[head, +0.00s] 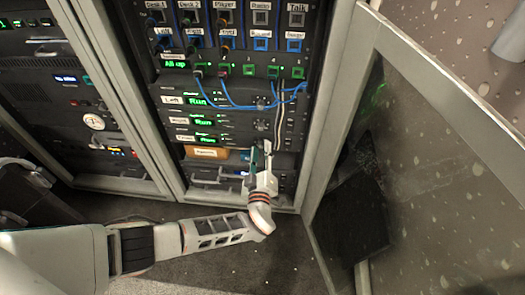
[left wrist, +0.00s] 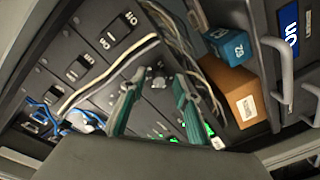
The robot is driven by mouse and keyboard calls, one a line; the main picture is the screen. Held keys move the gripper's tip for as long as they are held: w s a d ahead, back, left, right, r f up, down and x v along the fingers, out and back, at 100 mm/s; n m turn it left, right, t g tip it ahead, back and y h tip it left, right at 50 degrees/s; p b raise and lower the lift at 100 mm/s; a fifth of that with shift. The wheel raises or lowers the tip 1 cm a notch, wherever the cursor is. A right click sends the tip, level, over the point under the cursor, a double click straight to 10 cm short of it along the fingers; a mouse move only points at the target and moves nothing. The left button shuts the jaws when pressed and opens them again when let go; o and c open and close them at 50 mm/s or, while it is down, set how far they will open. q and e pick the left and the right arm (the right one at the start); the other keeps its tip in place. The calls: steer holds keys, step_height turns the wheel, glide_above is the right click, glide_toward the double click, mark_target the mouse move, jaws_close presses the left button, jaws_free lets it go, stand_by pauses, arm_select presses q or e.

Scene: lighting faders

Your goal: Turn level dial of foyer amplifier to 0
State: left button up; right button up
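The foyer amplifier (head: 205,138) is the lowest of three dark units with green "Run" displays in the open rack. My left gripper (head: 261,147) is in front of its right side and hides its level dial in the head view. In the left wrist view, my left gripper (left wrist: 158,76) has its two green fingers apart. A small dark dial (left wrist: 157,79) shows in the gap between the fingertips. It seems to be the foyer level dial; its pointer and scale are too small to read. I cannot tell whether a finger touches it. My right gripper is in neither view.
Blue cables (head: 235,107) hang across the upper amplifiers, and pale cables (left wrist: 110,72) run near the fingers. An orange box (head: 206,153) and a blue box (left wrist: 228,46) sit below the amplifiers. The glass rack door (head: 430,150) stands open on the right.

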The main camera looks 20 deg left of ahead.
arm_select(q)
steer(key=shift+w+r, duration=0.1)
jaws_close()
steer(key=shift+n, duration=0.3)
